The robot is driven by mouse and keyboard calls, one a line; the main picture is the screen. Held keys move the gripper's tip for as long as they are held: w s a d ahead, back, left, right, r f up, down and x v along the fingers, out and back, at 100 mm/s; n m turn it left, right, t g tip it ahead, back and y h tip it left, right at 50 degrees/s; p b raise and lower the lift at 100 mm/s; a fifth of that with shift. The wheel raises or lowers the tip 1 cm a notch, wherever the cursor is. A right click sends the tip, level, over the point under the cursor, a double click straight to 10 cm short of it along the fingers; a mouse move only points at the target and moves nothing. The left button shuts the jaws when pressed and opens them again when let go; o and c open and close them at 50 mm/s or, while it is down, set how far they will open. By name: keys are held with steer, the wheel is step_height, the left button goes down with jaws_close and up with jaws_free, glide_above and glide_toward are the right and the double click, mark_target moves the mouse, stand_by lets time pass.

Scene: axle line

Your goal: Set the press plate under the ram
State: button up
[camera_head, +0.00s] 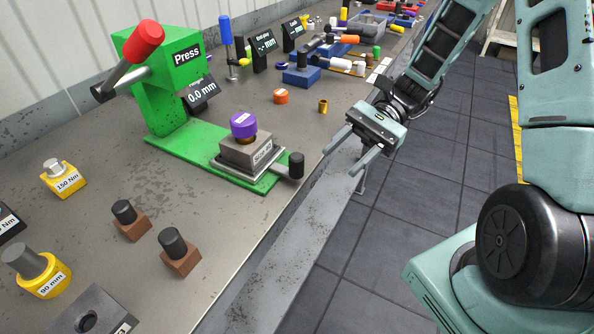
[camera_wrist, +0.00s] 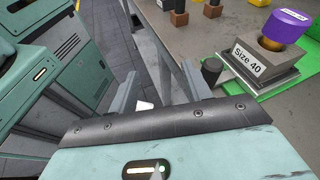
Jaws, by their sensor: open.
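The green press (camera_head: 155,75) stands on the bench with a red-tipped lever and a display reading 0.0 mm. The press plate (camera_head: 273,166) is a flat grey plate with a dark knobbed handle (camera_head: 295,165) toward the bench edge. It lies on the outer part of the press's green base, apart from the column. A grey block labelled Size 40 (camera_wrist: 243,60) sits on it, with a brass part and purple ring (camera_head: 243,124) on top. My gripper (camera_head: 342,160) is open and empty beyond the bench edge, right of the handle; its fingers show in the wrist view (camera_wrist: 160,72).
Two brown blocks with black knobs (camera_head: 131,220) and yellow torque pieces (camera_head: 63,178) stand left of the base. An orange ring (camera_head: 280,96) and a small brass bush (camera_head: 323,106) lie behind the plate. Bins and tools crowd the far bench. The floor at right is clear.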

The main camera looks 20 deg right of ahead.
mark_target(295, 160)
steer(key=w+d+f+m+t+y+b, duration=0.2)
steer(key=w+d+f+m+t+y, duration=0.2)
steer(key=d+m+t, duration=0.4)
steer(key=shift+n+g, duration=0.6)
steer(key=a+p, duration=0.1)
steer(key=a, duration=0.4)
steer(key=w+a, duration=0.1)
steer(key=a, duration=0.4)
steer(key=w+a+p, duration=0.1)
steer(key=a, duration=0.4)
steer(key=shift+w+a+p, duration=0.15)
steer(key=shift+a+p, duration=0.15)
steer(key=shift+p, duration=0.05)
jaws_close()
